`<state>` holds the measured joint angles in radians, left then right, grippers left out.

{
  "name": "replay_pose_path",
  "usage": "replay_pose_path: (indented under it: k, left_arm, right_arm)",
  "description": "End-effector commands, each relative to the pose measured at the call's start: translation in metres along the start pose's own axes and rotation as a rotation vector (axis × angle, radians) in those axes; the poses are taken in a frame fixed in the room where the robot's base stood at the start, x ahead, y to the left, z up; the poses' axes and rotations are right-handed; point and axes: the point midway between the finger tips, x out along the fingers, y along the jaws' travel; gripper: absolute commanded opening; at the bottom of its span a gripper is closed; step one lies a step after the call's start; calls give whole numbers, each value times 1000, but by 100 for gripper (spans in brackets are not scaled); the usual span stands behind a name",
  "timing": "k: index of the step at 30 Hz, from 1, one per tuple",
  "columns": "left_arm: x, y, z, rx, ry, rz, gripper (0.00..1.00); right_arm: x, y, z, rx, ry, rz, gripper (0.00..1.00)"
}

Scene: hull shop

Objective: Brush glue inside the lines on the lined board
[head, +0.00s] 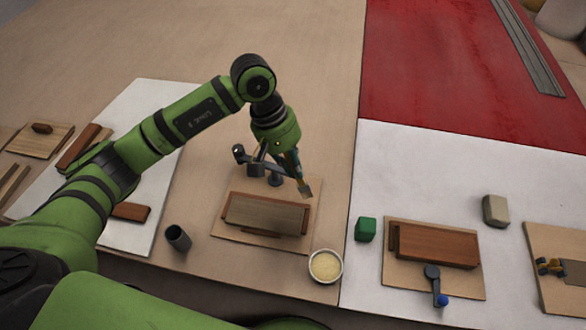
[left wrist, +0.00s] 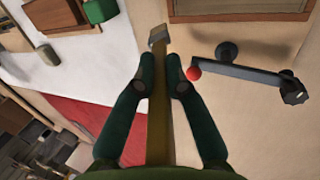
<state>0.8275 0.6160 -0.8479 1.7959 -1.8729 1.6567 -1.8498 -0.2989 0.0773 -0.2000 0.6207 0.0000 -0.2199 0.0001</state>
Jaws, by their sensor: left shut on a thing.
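My left gripper (head: 292,170) is shut on a brush. The brush (left wrist: 160,100) has a yellowish handle running between the fingers, and its pale tip points away from the gripper; the bristle end also shows in the head view (head: 307,190). The tip hangs above the back right corner of a brown board (head: 265,212), apparently clear of it. This board lies on a thin wooden base (head: 228,235); I cannot make out lines on it. A round pot (head: 326,266) with pale yellow contents, apparently glue, stands right of the base's front corner. My right gripper is not in view.
A dark toggle clamp (head: 255,167) stands behind the board; its red knob (left wrist: 193,73) is close to the left finger tips in the wrist view. A dark cup (head: 177,238) stands left.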

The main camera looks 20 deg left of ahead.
Motion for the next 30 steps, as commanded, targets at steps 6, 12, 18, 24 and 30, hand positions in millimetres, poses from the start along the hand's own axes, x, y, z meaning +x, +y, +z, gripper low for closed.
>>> replay_pose_path:
  k: [6,12,18,24,30]
  left_arm:
    - [-19,5,2,-5,4,1,0]
    - [-21,6,3,-8,2,0,0]
    - [-21,6,3,-8,2,1,0]
    - [-21,6,3,-8,2,1,0]
    - [-21,6,3,-8,2,1,0]
  right_arm:
    - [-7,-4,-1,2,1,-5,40]
    - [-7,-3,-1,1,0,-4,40]
    - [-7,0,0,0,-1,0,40]
    - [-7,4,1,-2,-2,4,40]
    - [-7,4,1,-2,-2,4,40]
